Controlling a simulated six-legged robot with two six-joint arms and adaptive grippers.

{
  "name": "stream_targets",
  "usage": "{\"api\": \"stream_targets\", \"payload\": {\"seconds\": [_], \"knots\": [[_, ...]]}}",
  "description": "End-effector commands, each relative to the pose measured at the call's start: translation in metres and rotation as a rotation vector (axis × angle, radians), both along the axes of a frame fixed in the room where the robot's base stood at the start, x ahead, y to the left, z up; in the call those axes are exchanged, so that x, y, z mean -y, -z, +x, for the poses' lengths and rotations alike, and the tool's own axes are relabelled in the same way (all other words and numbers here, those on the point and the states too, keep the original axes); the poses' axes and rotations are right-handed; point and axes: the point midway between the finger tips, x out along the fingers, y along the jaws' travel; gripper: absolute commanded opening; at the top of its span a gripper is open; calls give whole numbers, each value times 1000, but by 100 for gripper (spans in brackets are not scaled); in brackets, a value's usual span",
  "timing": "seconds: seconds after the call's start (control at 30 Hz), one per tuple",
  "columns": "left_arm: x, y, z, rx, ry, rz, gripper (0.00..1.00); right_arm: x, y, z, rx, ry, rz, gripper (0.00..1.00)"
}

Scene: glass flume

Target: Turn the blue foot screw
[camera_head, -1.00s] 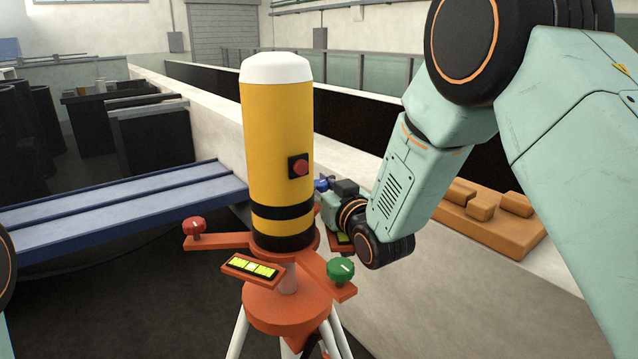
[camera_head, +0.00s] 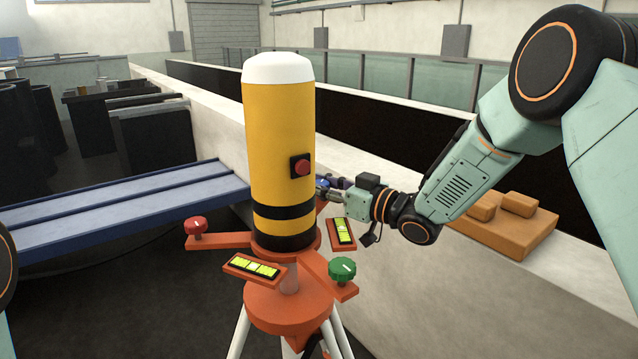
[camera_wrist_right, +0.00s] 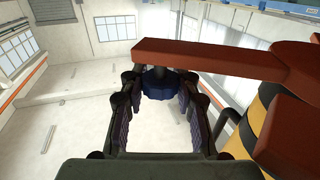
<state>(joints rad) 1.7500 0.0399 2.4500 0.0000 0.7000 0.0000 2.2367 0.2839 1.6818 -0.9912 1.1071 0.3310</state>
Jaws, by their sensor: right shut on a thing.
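An orange base with several arms (camera_head: 290,308) carries a yellow cylinder (camera_head: 278,155) with a white top, black bands and a red button. The blue foot screw (camera_head: 323,184) is just right of the cylinder, mostly hidden in the head view. In the right wrist view the blue screw (camera_wrist_right: 160,84) hangs under an orange arm (camera_wrist_right: 205,58), between my fingertips. My right gripper (camera_head: 329,190) is shut on it, reaching in from the right. A red screw (camera_head: 196,228) and a green screw (camera_head: 342,269) are on other arms. My left gripper is out of view.
Two yellow-green level vials sit on the base, one at the front (camera_head: 255,267) and one at the right (camera_head: 341,231). A blue beam (camera_head: 120,210) lies left. The pale flume wall (camera_head: 420,285) and an orange block tray (camera_head: 515,240) are at right.

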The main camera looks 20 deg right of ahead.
Motion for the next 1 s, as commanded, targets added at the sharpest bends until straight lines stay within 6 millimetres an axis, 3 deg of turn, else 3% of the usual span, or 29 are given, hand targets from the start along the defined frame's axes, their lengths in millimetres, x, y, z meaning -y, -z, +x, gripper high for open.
{"api": "stream_targets", "payload": {"seconds": [0.5, 1.0], "knots": [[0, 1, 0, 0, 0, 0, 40, 1, -3, 1, 8, -402, 2, 0], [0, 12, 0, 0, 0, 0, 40, 0, -6, 1, 11, -580, 5, 0]]}}
